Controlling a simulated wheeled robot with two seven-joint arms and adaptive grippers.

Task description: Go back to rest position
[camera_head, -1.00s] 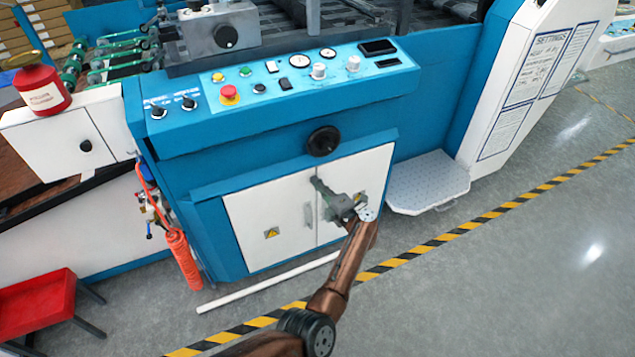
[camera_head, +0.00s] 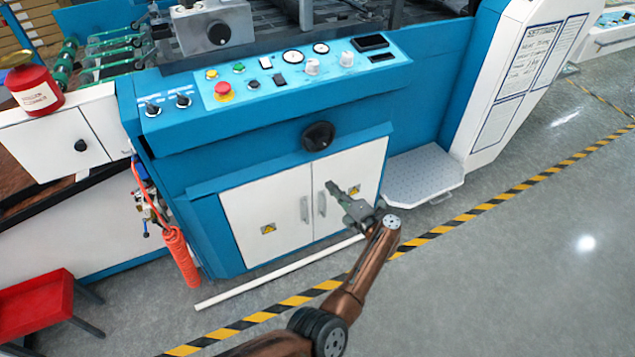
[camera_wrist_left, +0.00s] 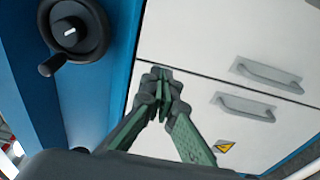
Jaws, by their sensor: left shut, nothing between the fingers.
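My left gripper (camera_head: 331,186) is in the middle of the head view, in front of the white cabinet doors (camera_head: 265,212) of the blue machine. Its arm comes up from the bottom of the picture. In the left wrist view the green fingers (camera_wrist_left: 163,72) meet at their tips, with nothing between them. The doors, their two handles and a black handwheel show beyond the fingers; I cannot tell the exact gap to the doors. My right gripper is in neither view.
The machine's control panel (camera_head: 280,75) and black handwheel (camera_head: 318,136) stand above the doors. A metal step plate (camera_head: 422,178) juts out to the right. A red stool (camera_head: 36,305) stands at the lower left. Grey floor is clear at the right, beyond a yellow-black line (camera_head: 480,210).

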